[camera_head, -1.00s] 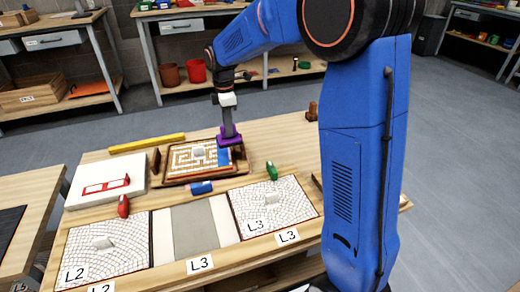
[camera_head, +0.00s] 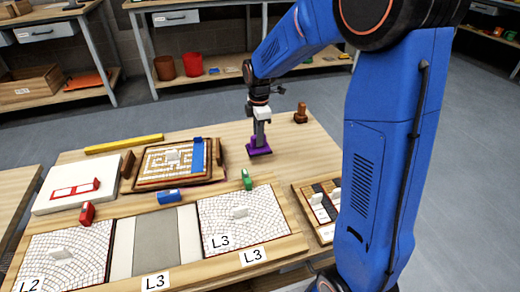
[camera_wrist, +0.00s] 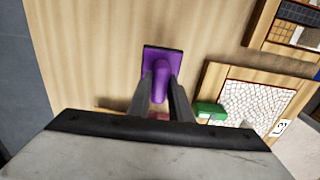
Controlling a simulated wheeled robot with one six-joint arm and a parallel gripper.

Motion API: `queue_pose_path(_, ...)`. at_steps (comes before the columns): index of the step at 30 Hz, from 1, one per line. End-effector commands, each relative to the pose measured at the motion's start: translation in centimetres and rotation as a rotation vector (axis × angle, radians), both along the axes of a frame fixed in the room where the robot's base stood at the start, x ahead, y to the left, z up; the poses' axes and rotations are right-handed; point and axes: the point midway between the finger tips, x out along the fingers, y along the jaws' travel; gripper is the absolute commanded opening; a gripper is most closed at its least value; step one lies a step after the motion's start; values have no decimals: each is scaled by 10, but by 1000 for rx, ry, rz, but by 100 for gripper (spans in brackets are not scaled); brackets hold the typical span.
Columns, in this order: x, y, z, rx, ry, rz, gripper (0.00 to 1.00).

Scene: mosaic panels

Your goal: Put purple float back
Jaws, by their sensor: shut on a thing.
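The purple float (camera_head: 259,148) has a flat rectangular plate and a purple handle; it also shows in the wrist view (camera_wrist: 161,56). My gripper (camera_head: 261,135) is shut on its handle, with the two fingers (camera_wrist: 160,98) on either side of it. The float is at or just above bare wood to the right of the framed maze-pattern panel (camera_head: 171,182). I cannot tell whether its plate touches the table (camera_head: 296,155). A blue strip (camera_head: 198,155) lies along the right side of that panel.
A green tool (camera_head: 246,179) and a mosaic panel (camera_head: 215,242) are in front of the float. A brown wooden piece (camera_head: 300,114) stands at the back right. A tray of dark and white pieces (camera_head: 300,195) is to the right. Bare wood surrounds the float.

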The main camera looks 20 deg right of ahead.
Motion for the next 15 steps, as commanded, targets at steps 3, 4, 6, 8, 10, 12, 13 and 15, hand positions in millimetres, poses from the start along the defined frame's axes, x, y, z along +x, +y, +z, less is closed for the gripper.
queue_pose_path(3, 0, 0, -12, 0, 1, 0, 0)
queue_pose_path(4, 0, 0, -13, 0, 1, 0, 0)
queue_pose_path(6, 0, 0, -17, 0, 0, 0, 0)
queue_pose_path(8, 0, 0, -21, 0, 0, 0, 0)
queue_pose_path(10, 0, 0, -28, 0, 1, 0, 0)
queue_pose_path(12, 0, 0, -38, 0, 1, 0, 0)
queue_pose_path(13, 0, 0, -42, 0, 2, 0, 0)
queue_pose_path(15, 0, 0, -50, 0, 1, 0, 0)
